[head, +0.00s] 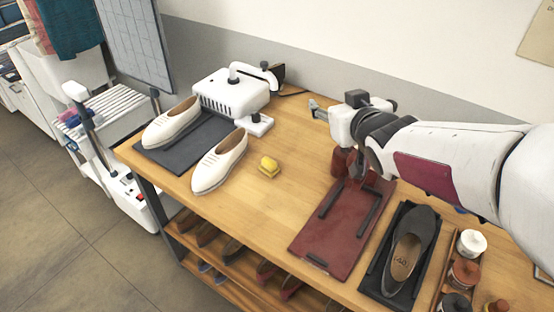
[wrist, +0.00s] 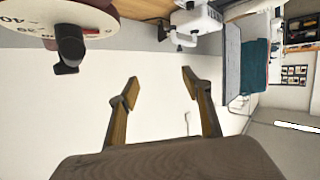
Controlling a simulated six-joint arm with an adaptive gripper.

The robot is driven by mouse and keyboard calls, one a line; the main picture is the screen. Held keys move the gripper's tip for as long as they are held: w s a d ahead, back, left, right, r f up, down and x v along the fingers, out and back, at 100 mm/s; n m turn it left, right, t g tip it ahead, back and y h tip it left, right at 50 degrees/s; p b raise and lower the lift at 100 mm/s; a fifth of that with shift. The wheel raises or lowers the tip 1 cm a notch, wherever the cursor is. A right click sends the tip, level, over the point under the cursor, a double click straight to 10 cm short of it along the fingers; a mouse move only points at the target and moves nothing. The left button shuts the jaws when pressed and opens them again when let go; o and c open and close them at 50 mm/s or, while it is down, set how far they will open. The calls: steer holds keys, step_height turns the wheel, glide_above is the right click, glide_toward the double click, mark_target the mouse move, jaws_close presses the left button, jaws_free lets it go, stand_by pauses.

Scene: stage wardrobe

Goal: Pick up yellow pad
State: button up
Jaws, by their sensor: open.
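The yellow pad (head: 268,166) is a small block lying on the wooden table, just right of the nearer cream shoe in the head view. It does not show in the wrist view. My gripper (head: 317,107) is raised over the back of the table, to the right of the pad and farther back, well apart from it. In the wrist view my gripper (wrist: 159,83) has its two brass-coloured fingers spread, with nothing between them. Pale wall shows behind the fingers.
Cream shoes (head: 219,163) and a white machine (head: 232,92) stand left of the pad. A dark red mat (head: 334,243) and a dark shoe (head: 408,250) lie to the right. A disc with numbers (wrist: 40,12) is close to my gripper. The table around the pad's right is clear.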

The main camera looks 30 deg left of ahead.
mark_target(269, 165)
steer(key=s+a+f+n+g+y, duration=0.1)
steer(key=s+a+f+g+y, duration=0.1)
steer(key=a+f, duration=0.5)
steer(key=shift+g, duration=0.4)
steer(key=a+f, duration=0.1)
steer(key=f, duration=0.4)
steer(key=a+f, duration=0.2)
steer(key=f, duration=0.3)
steer(key=a+f, duration=0.1)
steer(key=f, duration=0.5)
steer(key=shift+s+a, duration=0.3)
steer(key=shift+s, duration=0.05)
steer(key=shift+x, duration=1.3)
steer(key=shift+f, duration=0.1)
steer(key=shift+f, duration=0.1)
